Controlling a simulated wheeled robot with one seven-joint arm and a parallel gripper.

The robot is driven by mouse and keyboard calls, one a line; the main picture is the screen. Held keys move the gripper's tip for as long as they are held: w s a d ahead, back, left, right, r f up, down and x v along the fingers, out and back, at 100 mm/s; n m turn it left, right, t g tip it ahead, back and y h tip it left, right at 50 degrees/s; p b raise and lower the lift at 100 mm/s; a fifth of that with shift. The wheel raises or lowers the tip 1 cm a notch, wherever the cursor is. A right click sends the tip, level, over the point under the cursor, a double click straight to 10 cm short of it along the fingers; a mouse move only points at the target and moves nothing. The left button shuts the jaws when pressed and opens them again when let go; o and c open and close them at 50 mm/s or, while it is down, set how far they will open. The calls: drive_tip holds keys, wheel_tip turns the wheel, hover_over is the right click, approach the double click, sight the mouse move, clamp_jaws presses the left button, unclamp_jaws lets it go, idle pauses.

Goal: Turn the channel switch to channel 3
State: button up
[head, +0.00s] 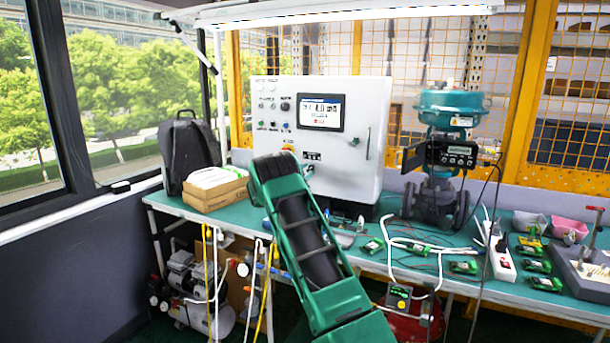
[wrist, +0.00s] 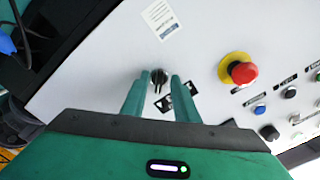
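The channel switch looks to be the small dark round knob (wrist: 159,75) on the white panel, beside black-and-white labels (wrist: 180,97) in the wrist view. Its position is too small to read. My gripper (wrist: 159,80) is open, with one green finger on each side of the knob in the picture. I cannot tell whether the fingers touch it or how far they are from the panel. In the head view the white control cabinet (head: 352,110) stands on the bench, and my green arm reaches toward its lower left. My fingers are largely hidden there.
A red emergency button on a yellow ring (wrist: 240,71) sits right of the knob in the wrist view, with several small buttons beyond. A paper label (wrist: 162,19) is above.

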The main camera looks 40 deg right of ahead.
drive_tip(key=shift+w, duration=0.1)
clamp_jaws()
drive_tip(key=n, duration=0.3)
drive_tip(key=shift+r+n, duration=0.1)
drive_tip(key=shift+n, duration=1.2)
drive_tip(key=shift+r, duration=0.1)
unclamp_jaws()
